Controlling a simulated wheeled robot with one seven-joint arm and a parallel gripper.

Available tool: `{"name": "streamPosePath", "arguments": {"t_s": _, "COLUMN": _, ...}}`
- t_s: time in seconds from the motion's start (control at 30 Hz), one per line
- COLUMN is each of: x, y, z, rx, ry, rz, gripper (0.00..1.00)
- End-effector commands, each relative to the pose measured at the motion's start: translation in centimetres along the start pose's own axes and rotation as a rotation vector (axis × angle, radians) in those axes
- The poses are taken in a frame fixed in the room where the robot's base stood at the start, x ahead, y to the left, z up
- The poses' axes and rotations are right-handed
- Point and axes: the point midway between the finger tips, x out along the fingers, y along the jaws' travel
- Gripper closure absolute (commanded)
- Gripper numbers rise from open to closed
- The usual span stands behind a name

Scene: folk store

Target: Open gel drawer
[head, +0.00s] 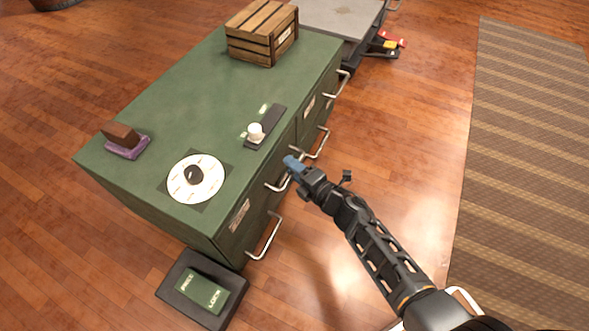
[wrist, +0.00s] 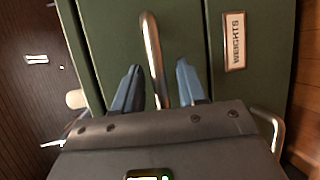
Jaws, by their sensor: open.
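The green cabinet (head: 190,85) has several drawers with metal bar handles on its right side. My gripper (head: 292,163), with blue fingertips, is at one upper handle (head: 275,186). In the wrist view my gripper (wrist: 158,85) is open, with one finger on each side of the handle (wrist: 152,55). I cannot tell whether either finger touches it. No label reading gel is legible. The drawer fronts look closed.
On the cabinet top are a wooden crate (head: 262,32), a white dial (head: 196,178), a dark strip with a white knob (head: 256,132) and a brown block (head: 121,134). A lock pedal (head: 204,289) is on the floor. Open floor (head: 400,150) lies to the right.

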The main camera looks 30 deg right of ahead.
Motion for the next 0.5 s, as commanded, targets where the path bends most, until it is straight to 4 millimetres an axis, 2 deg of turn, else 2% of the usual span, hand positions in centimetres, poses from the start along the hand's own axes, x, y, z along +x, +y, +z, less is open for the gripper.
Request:
{"name": "streamPosePath", "arguments": {"t_s": 0.17, "x": -0.01, "y": 0.03, "z": -0.01, "rx": 0.000, "ry": 0.000, "rz": 0.000, "gripper": 0.60}}
{"name": "streamPosePath", "arguments": {"t_s": 0.5, "x": -0.03, "y": 0.01, "z": -0.01, "rx": 0.000, "ry": 0.000, "rz": 0.000, "gripper": 0.92}}
